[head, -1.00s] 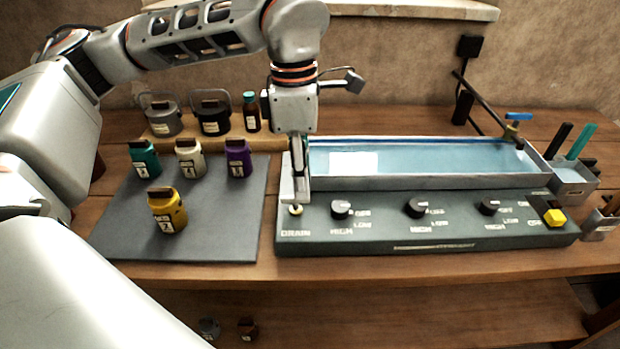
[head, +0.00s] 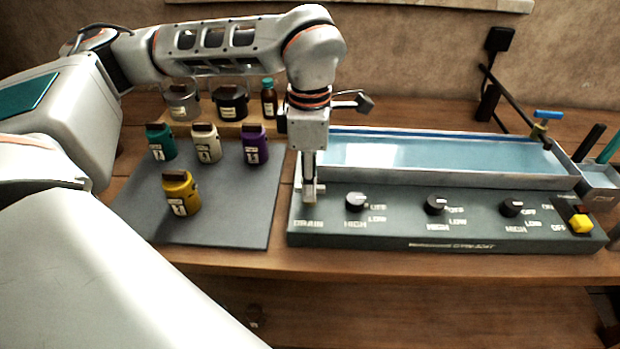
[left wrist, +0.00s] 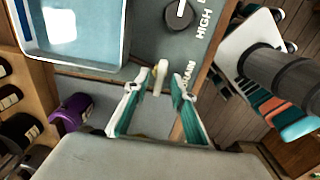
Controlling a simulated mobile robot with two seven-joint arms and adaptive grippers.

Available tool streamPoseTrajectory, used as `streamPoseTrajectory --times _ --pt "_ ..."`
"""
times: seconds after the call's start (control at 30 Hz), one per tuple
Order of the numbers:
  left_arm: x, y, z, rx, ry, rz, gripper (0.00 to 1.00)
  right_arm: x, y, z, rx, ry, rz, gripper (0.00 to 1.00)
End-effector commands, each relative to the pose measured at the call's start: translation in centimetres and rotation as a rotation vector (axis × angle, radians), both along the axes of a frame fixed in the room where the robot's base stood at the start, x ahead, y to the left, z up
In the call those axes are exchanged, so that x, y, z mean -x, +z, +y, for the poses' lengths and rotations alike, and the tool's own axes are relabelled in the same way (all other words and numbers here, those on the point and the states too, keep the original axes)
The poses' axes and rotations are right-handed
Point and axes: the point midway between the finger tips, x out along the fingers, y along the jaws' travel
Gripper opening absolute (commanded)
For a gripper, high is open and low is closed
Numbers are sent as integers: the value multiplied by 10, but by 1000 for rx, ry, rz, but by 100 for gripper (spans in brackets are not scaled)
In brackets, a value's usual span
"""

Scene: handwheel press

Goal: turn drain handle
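The drain handle (left wrist: 160,78) is a small pale lever by the word DRAIN at the left end of the dark control panel (head: 450,240). In the left wrist view it stands between the fingertips of my left gripper (left wrist: 156,88). The fingers are open, one on each side, with a visible gap to the handle. In the head view my left gripper (head: 312,196) points down over the panel's left end and hides the handle. My right gripper is not in view.
A shallow water tray (head: 440,181) lies behind the panel, with several black knobs and a yellow button (head: 581,224) in front. Left is a grey mat (head: 235,222) with yellow (head: 181,192), teal, white and purple jars. Pots and a bottle stand behind.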

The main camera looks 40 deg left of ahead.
Motion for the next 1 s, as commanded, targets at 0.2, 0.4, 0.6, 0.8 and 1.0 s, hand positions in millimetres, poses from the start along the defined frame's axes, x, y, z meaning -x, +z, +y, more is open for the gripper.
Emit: streamPoseTrajectory --times 0.2,0.4,0.6,0.8,1.0 --pt "0 0 0 0 0 0 12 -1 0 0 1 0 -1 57" --pt "0 0 0 0 0 0 0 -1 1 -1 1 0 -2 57" --pt "0 1 0 0 14 0 0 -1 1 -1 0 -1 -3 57" --pt "0 1 0 0 88 -1 0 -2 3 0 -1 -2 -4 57" --pt "0 2 0 0 234 -3 0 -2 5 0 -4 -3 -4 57"
